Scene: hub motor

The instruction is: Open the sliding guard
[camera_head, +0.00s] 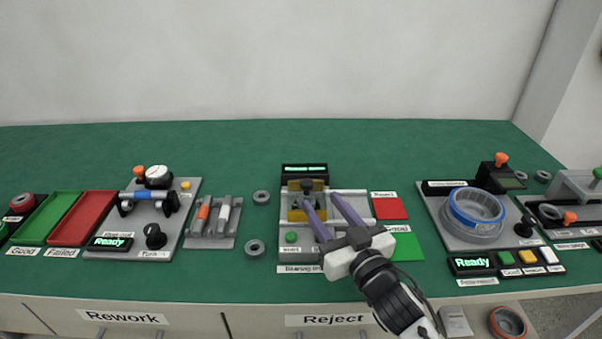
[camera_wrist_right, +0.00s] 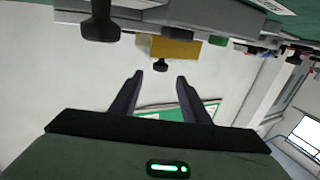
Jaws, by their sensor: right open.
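The sliding guard (camera_head: 294,215) is a yellow piece on the grey fixture (camera_head: 350,209) at the middle of the bench. A dark knob (camera_head: 306,186) shows at it, between the fingertips and the display. My right gripper (camera_head: 319,197) is open and empty, with its two purple-grey fingers over the fixture, partly covering it. In the right wrist view, a yellow block (camera_wrist_right: 174,47) with a small dark knob (camera_wrist_right: 160,66) lies just beyond and between the open fingertips (camera_wrist_right: 160,75). Whether the fingers touch anything cannot be told. My left gripper is out of view.
A red pad (camera_head: 388,208) and a green pad (camera_head: 408,247) lie right of the fixture. Grey rings (camera_head: 255,247) lie left of it. A station with a blue-rimmed ring (camera_head: 476,206) stands farther right. The green bench behind the fixture is clear.

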